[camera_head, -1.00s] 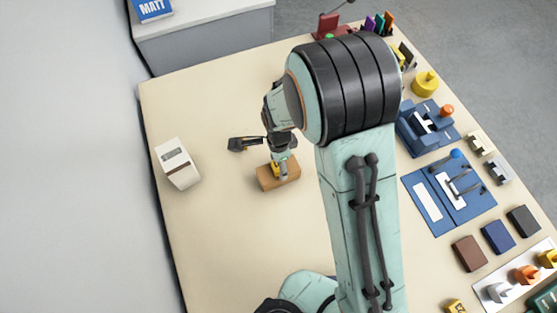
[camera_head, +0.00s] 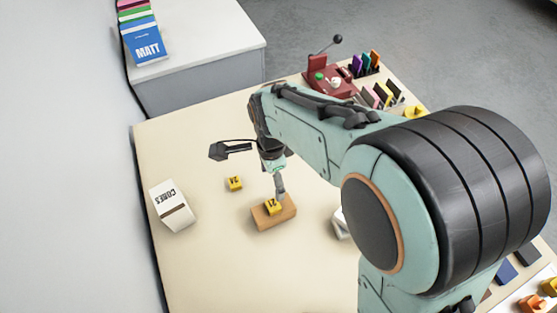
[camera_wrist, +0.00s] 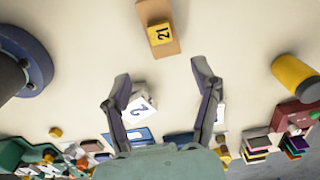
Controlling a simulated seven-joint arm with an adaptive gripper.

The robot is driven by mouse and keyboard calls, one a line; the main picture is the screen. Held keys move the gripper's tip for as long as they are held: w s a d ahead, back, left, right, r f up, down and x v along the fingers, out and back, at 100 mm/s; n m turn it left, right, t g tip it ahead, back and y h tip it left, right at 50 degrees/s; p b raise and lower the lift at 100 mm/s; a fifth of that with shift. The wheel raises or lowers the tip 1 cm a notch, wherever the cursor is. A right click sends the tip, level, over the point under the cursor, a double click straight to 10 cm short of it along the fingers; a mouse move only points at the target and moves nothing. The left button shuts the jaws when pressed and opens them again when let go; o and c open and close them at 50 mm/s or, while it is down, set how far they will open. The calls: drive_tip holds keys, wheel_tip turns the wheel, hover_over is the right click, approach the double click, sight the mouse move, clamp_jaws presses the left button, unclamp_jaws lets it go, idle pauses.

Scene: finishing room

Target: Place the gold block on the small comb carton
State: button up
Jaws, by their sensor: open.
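A gold block marked 21 (camera_head: 273,207) rests on top of a low brown box (camera_head: 285,216); in the wrist view the gold block (camera_wrist: 160,34) lies beyond my fingertips on the brown box (camera_wrist: 173,48). A second gold block (camera_head: 235,183) sits on the table behind and left of it. A white carton with dark lettering (camera_head: 172,207), hard to read, stands at the left. My gripper (camera_head: 280,187) is just above the block marked 21. Its fingers (camera_wrist: 160,72) are spread and empty in the wrist view, apart from the block.
A white item (camera_head: 340,223) is partly hidden behind my arm. A red device (camera_head: 330,82) and coloured cards stand at the far right edge of the table. Dark blocks lie at the right. The table's left and middle are mostly clear.

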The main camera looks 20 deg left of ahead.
drive_tip(key=s+d+r+n, duration=0.25)
drive_tip(key=d+r, duration=0.35)
drive_tip(key=d, duration=0.5)
drive_tip(key=s+d+r+n, duration=0.1)
drive_tip(key=s+d+n, duration=0.6)
drive_tip(key=s+d, duration=0.3)
drive_tip(key=shift+s+r+n+y, duration=0.2)
drive_tip(key=shift+r+n+y, duration=0.15)
drive_tip(key=shift+y, duration=0.05)
